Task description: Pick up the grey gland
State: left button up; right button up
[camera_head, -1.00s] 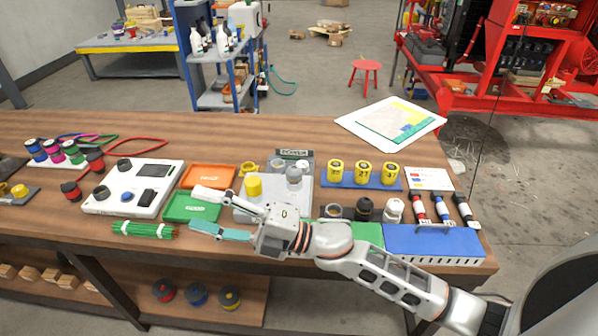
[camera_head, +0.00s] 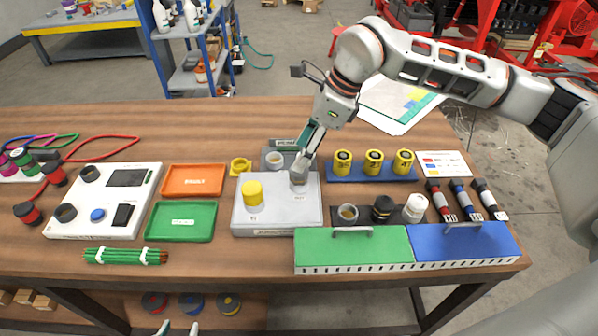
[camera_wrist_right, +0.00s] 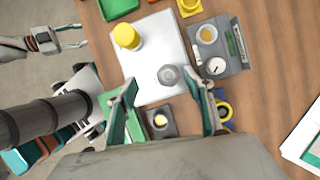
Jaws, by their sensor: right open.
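The grey gland (camera_head: 298,183) stands on the pale plate (camera_head: 262,226), right of a yellow gland (camera_head: 252,192). The right wrist view shows the grey gland (camera_wrist_right: 168,76) as a six-sided piece with a round top. My right gripper (camera_head: 304,163) points down over it from behind, fingers apart, and partly hides it in the head view. In the right wrist view the gland lies between and slightly beyond the fingertips; I cannot tell whether they touch it. My left gripper (camera_head: 178,328) shows only its parted tips at the bottom edge, away from the plate.
A grey block with round fittings (camera_head: 273,158) stands behind the plate. Yellow cylinders (camera_head: 373,162) stand to the right. Green (camera_head: 181,222) and orange (camera_head: 193,180) trays lie left. Green (camera_head: 352,250) and blue (camera_head: 462,243) boxes with handles line the front edge.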

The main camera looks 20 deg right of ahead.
aim_at(299, 176)
jog(key=shift+w+d+h, duration=0.25)
jog(key=shift+d+h, duration=0.05)
jog(key=shift+d, duration=0.2)
jog(key=shift+x, duration=1.1)
jog(key=shift+d+p+x, duration=0.15)
jog(key=shift+p+x, duration=0.15)
jog(key=shift+x, duration=1.05)
jog(key=shift+d+p+x, duration=0.2)
jog(key=shift+p+x, duration=0.05)
jog(key=shift+x, duration=1.1)
jog(key=c, duration=1.3)
